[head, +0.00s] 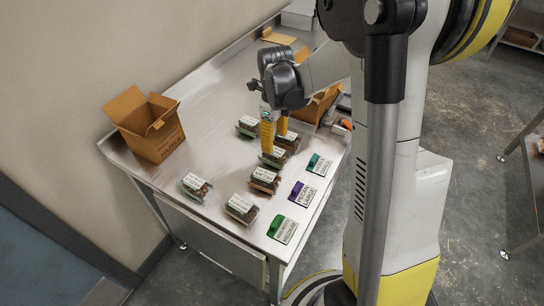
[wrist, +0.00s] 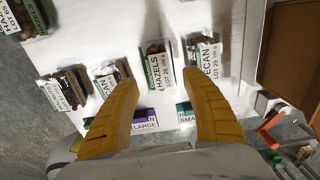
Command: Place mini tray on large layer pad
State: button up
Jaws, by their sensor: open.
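Several clear clamshell trays with white labels and dark contents stand on the steel table; which is the mini tray I cannot tell. In the wrist view a HAZELS tray (wrist: 156,70) lies ahead between my fingers, with a PECAN tray (wrist: 204,62) to its right. My gripper (head: 275,132) is open above the trays, fingers pointing down, empty. A purple-banded pad (head: 302,194) lies near the table's front edge; its label reads LARGE in the wrist view (wrist: 146,120). A teal pad (head: 319,165) reading SMALL and a green pad (head: 282,229) flank it. The fingers partly hide the pads in the wrist view.
An open cardboard box (head: 152,125) stands at the table's left back. Another cardboard box (head: 318,104) is at the right, partly behind my arm. Other trays (head: 241,208) stand left of the pads. Bare steel lies between the left box and the trays.

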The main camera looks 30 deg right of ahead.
aim_at(274, 151)
notch_tip(274, 151, down, 6)
jog(key=b, duration=0.2)
jog(key=shift+a+r+b, duration=0.1)
jog(key=shift+r+b, duration=0.05)
jog(key=shift+b, duration=0.25)
jog(key=shift+r, duration=0.1)
jog(key=shift+s, duration=0.1)
jog(key=c, duration=0.9)
